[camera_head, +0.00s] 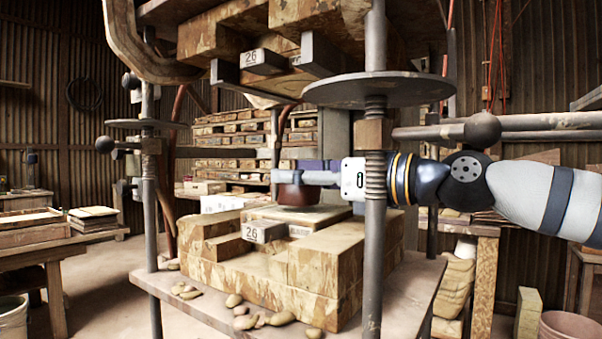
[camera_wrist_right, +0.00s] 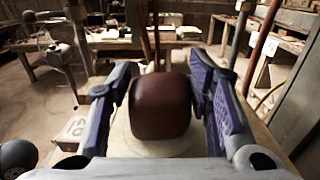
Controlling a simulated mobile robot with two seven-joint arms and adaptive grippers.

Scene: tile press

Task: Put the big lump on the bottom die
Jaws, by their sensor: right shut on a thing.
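The big lump (camera_head: 300,195) is a rounded, dark red-brown block of clay. My right gripper (camera_head: 300,177) reaches in from the right, between the press posts, and is shut on the lump. In the right wrist view the lump (camera_wrist_right: 160,106) sits between the purple finger pads (camera_wrist_right: 160,85). The bottom die (camera_head: 330,214) is a pale slab set among wooden blocks on the press bed, with a "26" tag at its front. The lump is over the die's top, at or very near its surface; I cannot tell whether they touch. My left gripper is not in view.
The upper die block (camera_head: 262,62), also tagged "26", hangs above. A press post with a round plate (camera_head: 375,90) stands in front of my right wrist. Several small clay scraps (camera_head: 240,310) lie on the bed's front edge. Shelves and benches stand behind.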

